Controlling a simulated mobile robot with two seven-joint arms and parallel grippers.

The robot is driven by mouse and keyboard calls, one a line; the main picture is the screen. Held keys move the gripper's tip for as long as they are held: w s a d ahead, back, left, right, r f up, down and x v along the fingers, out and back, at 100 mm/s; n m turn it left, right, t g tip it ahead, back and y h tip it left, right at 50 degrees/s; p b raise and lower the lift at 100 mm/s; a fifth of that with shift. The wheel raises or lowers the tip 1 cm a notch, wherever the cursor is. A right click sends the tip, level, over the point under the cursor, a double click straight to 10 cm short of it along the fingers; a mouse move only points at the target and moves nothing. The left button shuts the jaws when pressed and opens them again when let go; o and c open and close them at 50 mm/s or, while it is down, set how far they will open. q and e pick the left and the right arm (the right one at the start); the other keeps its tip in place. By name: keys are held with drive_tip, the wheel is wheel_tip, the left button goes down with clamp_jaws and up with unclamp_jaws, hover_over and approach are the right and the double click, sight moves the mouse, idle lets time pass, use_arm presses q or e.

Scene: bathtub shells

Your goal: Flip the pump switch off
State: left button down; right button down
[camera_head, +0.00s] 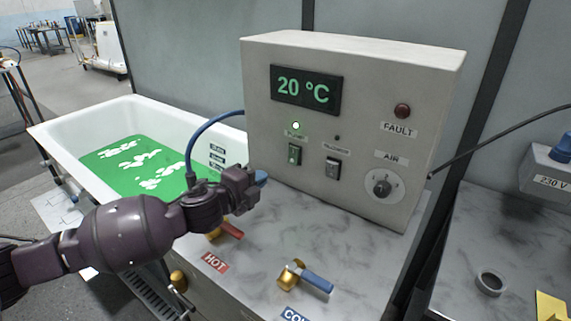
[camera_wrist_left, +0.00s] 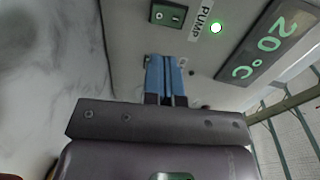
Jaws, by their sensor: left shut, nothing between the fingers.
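The pump switch (camera_head: 294,154) is a small rocker on the front of the grey control box, below its label and a lit green lamp (camera_head: 295,126). In the left wrist view the switch (camera_wrist_left: 168,14) is at the top edge, next to the PUMP label (camera_wrist_left: 203,18). My left gripper (camera_head: 262,177) is shut and empty, in front of the box, left of and below the switch. Its blue fingertips (camera_wrist_left: 165,75) lie together in the wrist view, apart from the switch. My right gripper is not in view.
A second rocker switch (camera_head: 333,168) sits right of the pump switch, with an AIR knob (camera_head: 382,183) beyond. Red (camera_head: 230,230) and blue (camera_head: 316,281) tap handles stand on the marble top below. A blue hose (camera_head: 205,124) curves left of the box, by the white tub (camera_head: 60,130).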

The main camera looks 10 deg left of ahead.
sight(291, 160)
use_arm(q)
drive_tip(key=b+x, duration=0.1)
drive_tip(key=x, duration=1)
drive_tip(key=shift+w+b, duration=0.1)
drive_tip(key=shift+b, duration=0.2)
